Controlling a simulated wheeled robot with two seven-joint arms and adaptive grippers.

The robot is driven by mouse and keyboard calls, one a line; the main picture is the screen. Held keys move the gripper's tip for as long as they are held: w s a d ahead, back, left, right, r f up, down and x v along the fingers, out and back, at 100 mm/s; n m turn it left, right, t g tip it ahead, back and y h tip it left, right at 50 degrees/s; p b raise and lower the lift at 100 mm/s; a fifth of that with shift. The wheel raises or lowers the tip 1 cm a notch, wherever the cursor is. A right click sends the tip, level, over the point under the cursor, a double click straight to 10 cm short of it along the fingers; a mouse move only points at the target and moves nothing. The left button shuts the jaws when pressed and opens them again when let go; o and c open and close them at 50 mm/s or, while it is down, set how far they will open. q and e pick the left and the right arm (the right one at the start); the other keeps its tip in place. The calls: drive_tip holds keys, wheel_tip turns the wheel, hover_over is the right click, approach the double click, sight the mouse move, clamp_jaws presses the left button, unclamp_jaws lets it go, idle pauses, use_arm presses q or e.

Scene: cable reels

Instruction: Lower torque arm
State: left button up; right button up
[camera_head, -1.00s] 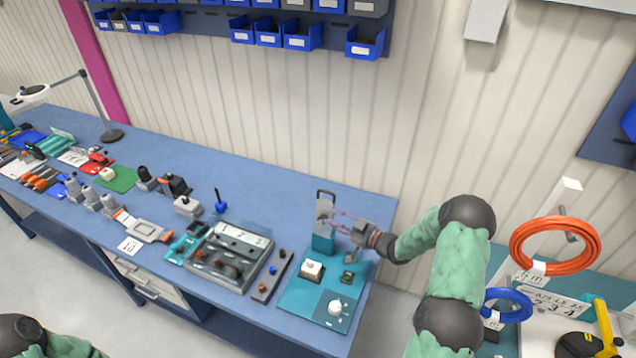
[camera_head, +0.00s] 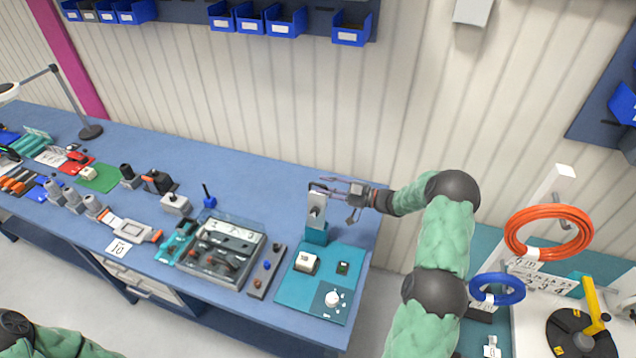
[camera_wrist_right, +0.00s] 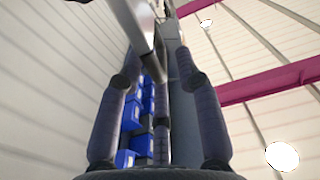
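A small tester with a grey upright plate (camera_head: 316,207) and a teal base block (camera_head: 315,234) stands at the right end of the blue bench. A dark loop-like bar, apparently the torque arm, is at its top, partly hidden by the fingers. My right gripper (camera_head: 325,186) reaches in from the right at the height of the tester's top, fingers pointing left. In the right wrist view its two fingers (camera_wrist_right: 160,105) are spread, with a grey metal bar (camera_wrist_right: 138,25) between them. I cannot tell if they touch it. My left arm shows at the lower left; its gripper is out of view.
A teal mat (camera_head: 296,290) with a white block and a white knob lies in front of the tester. A grey tray (camera_head: 195,268) of parts is left of it. Orange (camera_head: 548,232) and blue (camera_head: 497,288) cable coils hang at the right.

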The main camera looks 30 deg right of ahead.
drive_tip(key=shift+x, duration=1.4)
clamp_jaws()
